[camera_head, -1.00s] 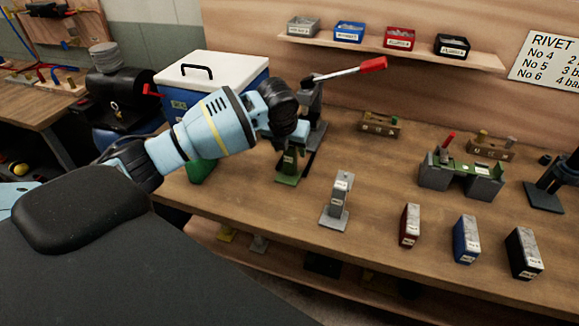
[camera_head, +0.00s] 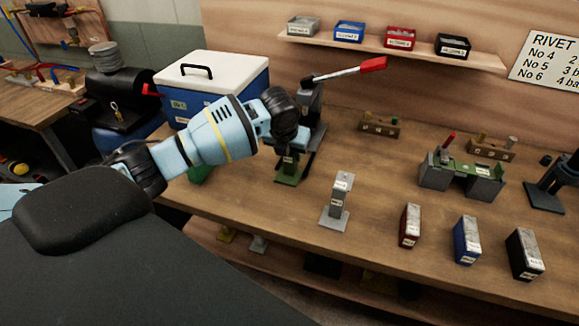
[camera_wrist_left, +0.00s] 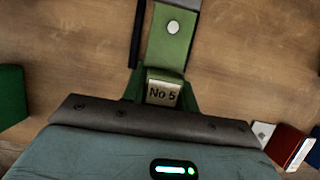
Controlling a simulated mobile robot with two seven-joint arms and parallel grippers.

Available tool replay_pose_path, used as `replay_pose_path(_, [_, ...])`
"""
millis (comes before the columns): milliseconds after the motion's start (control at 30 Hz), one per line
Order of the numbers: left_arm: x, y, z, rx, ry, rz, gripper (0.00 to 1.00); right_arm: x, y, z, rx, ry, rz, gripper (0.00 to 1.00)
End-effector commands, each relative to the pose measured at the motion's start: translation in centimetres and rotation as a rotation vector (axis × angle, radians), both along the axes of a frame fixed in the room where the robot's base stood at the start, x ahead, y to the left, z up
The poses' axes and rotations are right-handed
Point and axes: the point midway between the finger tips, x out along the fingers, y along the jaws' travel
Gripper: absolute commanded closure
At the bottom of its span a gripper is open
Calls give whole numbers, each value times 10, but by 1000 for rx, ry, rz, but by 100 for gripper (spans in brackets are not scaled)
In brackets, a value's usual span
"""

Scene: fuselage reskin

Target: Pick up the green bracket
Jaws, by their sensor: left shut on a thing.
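The green bracket (camera_head: 287,177) stands on the wooden bench below my left gripper (camera_head: 287,146), which comes in from the left. In the left wrist view the green bracket (camera_wrist_left: 163,92) carries a "No 5" label, and its flat green foot with a pale round spot reaches away from the gripper. The left gripper is shut on the bracket's upper part; the fingertips are largely hidden by the wrist and the gripper body. The bracket's foot appears to rest on the bench. My right gripper is not in view.
A lever press with a red handle (camera_head: 373,64) stands right behind the bracket. A white-lidded blue cooler (camera_head: 212,72) is behind my arm. A grey bracket (camera_head: 337,203) and red (camera_head: 410,226), blue (camera_head: 466,240) and black (camera_head: 524,254) boxes stand to the right.

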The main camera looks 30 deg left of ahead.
Motion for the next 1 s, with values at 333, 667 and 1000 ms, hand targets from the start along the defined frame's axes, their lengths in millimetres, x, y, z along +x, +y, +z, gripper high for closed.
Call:
replay_pose_path(333, [1,0,11,-1,-5,0,100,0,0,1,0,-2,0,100])
replay_pose_path(667, [-19,-2,40,1,-3,-1,100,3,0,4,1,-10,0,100])
replay_pose_path(1000, [-89,-10,46,2,-4,-3,100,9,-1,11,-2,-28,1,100])
